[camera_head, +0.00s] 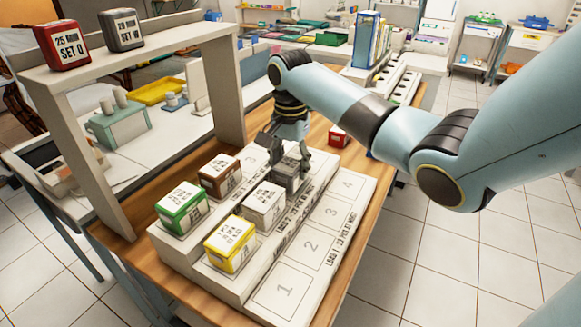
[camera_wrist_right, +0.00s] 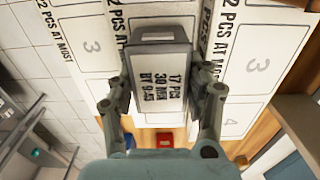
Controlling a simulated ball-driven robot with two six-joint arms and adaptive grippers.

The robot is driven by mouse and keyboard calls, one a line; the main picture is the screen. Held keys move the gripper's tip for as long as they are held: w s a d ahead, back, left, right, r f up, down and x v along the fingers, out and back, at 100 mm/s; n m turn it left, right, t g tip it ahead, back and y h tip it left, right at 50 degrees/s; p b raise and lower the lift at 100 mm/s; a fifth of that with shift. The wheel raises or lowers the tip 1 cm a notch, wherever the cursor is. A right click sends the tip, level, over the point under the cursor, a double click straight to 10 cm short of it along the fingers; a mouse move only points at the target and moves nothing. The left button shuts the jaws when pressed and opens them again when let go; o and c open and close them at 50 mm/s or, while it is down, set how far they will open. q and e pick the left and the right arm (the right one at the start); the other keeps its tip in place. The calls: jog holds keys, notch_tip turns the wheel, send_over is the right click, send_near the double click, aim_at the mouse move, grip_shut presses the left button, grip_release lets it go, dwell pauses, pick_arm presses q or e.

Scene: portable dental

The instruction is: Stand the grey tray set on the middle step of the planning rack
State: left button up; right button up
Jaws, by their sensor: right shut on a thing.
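The set is at the middle step of the stepped white planning rack (camera_head: 310,246), behind the yellow set. I cannot tell whether its base touches the step. My left gripper is not in view.
The yellow set (camera_head: 230,243) stands on the middle step. The green (camera_head: 181,208) and brown (camera_head: 220,177) sets stand on the back step. The numbered front step is empty. A red box (camera_head: 338,136) lies beyond the rack. A white frame (camera_head: 150,45) rises at the left.

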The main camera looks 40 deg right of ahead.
aim_at(290, 162)
jog(key=shift+f, duration=0.5)
jog(key=o, duration=1)
jog(key=shift+f, duration=0.1)
jog(key=shift+o, duration=0.2)
notch_tip(290, 162, up, 12)
